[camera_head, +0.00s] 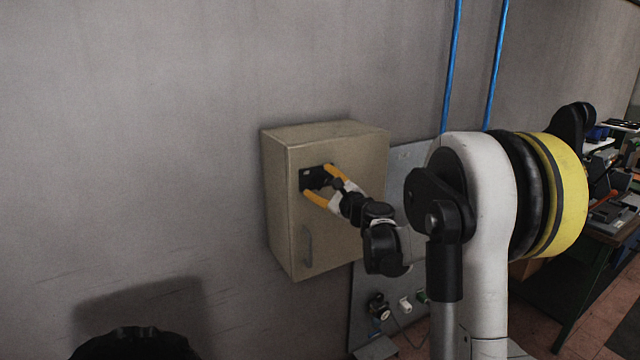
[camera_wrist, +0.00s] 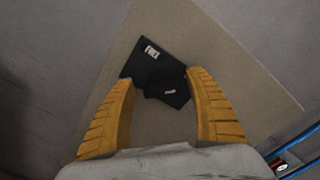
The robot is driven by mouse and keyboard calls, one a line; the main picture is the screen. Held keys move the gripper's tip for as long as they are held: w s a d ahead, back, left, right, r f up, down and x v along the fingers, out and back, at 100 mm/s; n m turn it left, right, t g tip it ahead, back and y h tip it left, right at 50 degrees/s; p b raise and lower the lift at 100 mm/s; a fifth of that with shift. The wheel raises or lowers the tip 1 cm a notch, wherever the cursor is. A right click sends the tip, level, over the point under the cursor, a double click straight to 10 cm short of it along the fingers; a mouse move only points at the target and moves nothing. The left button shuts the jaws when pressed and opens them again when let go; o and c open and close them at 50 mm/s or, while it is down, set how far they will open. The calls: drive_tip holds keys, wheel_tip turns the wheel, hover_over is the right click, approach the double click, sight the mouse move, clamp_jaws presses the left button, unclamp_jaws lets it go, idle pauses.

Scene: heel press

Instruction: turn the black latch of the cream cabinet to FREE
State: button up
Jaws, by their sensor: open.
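The cream cabinet (camera_head: 340,238) hangs on the grey wall, its door closed with a vertical handle (camera_head: 308,246) low on the left. The black latch (camera_head: 314,178) sits on the upper part of the door and shows in the wrist view (camera_wrist: 158,84) as a dark plate with a black knob and small white labels. One label seems to read FREE. My gripper (camera_head: 319,184) is open, with its yellow fingers on either side of the latch. In the wrist view my fingers (camera_wrist: 160,82) flank the knob. Contact cannot be told, and the knob's exact setting is unclear.
A grey panel (camera_head: 362,310) with knobs and a cable stands right of and below the cabinet. Blue pipes (camera_head: 497,65) run up the wall. A cluttered workbench (camera_head: 605,215) is at far right. The wall left of the cabinet is clear.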

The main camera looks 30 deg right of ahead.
drive_tip(key=c, duration=1.2)
drive_tip(key=shift+n, duration=0.3)
drive_tip(key=n+b, duration=0.1)
drive_tip(key=n, duration=0.2)
drive_tip(key=shift+a+f+n, duration=0.1)
drive_tip(key=shift+n, duration=0.3)
drive_tip(key=n+b, duration=0.1)
drive_tip(key=n, duration=0.3)
drive_tip(key=shift+f+n, duration=0.1)
drive_tip(key=shift+n, duration=0.2)
drive_tip(key=n, duration=0.4)
drive_tip(key=shift+f+b, duration=0.1)
drive_tip(key=shift+b, duration=0.25)
drive_tip(key=n, duration=0.4)
drive_tip(key=shift+f+n, duration=0.1)
drive_tip(key=shift+n, duration=0.5)
